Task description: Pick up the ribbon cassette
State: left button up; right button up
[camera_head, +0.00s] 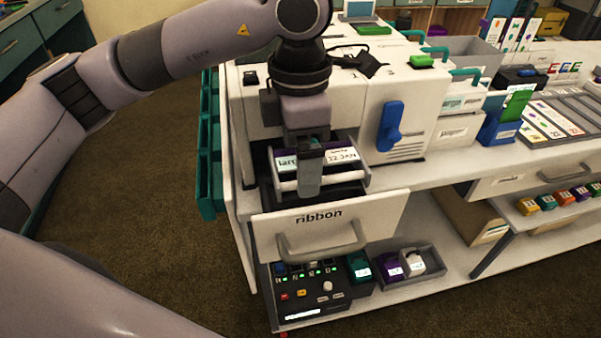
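The ribbon cassette (345,158) is a dark purple-edged piece with white rolls and white labels. It is at the open drawer marked "ribbon" (375,214), behind its front panel. My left gripper (310,178) points straight down over the cassette's middle. One grey finger shows in front of the cassette; the other finger is hidden behind it. I cannot tell whether the fingers press on it, or whether the cassette rests in the drawer or is slightly above it. My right gripper is not in view.
A white machine with a blue lever (391,124) stands right of the cassette. Below the drawer are a dark control box (312,290) and a grey tray (428,262) with small cartridges. A teal rack (208,150) stands at the left. The carpet at left is clear.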

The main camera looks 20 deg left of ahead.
pick_arm(q)
notch_tip(320, 180, up, 14)
jog(key=p, duration=0.1)
jog(key=shift+f, duration=0.1)
dwell(0.4)
